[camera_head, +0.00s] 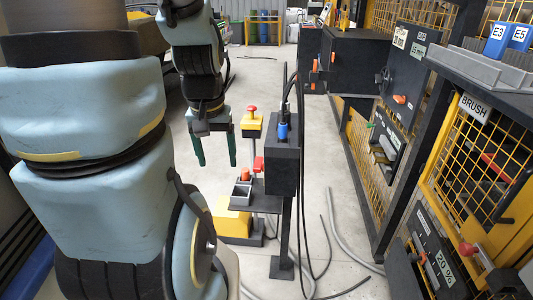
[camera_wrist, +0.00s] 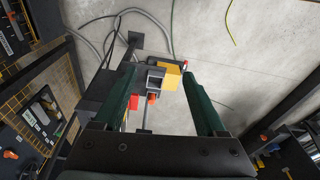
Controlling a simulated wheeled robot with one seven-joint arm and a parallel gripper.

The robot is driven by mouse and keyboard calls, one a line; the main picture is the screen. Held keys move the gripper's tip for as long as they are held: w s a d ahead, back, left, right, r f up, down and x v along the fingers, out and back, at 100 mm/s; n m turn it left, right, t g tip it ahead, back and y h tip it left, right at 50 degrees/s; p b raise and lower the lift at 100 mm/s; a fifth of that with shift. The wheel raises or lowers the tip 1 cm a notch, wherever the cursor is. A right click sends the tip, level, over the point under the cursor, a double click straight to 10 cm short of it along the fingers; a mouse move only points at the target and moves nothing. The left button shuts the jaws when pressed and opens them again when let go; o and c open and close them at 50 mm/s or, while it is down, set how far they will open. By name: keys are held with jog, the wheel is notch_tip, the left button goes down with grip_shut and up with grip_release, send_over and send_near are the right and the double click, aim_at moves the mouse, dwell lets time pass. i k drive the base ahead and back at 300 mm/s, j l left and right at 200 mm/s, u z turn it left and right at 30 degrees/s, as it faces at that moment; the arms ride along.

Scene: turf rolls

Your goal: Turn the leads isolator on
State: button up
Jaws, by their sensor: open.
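No label reading "leads" is legible, so I cannot tell for sure which part is the leads isolator.
A yellow box with a red mushroom button (camera_head: 252,109) stands behind. A small shelf holds a grey tray (camera_head: 241,194) and an orange item (camera_head: 245,174). Cables (camera_head: 335,225) lie on the floor. Black panels with orange handles (camera_head: 400,99) and yellow mesh line the right.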

aim_at(258, 165)
jog(key=i+u, duration=0.2)
jog(key=u, duration=0.3)
jog(key=i+u, duration=0.2)
jog(key=u, duration=0.25)
jog(key=i+u, duration=0.2)
jog(key=u, duration=0.3)
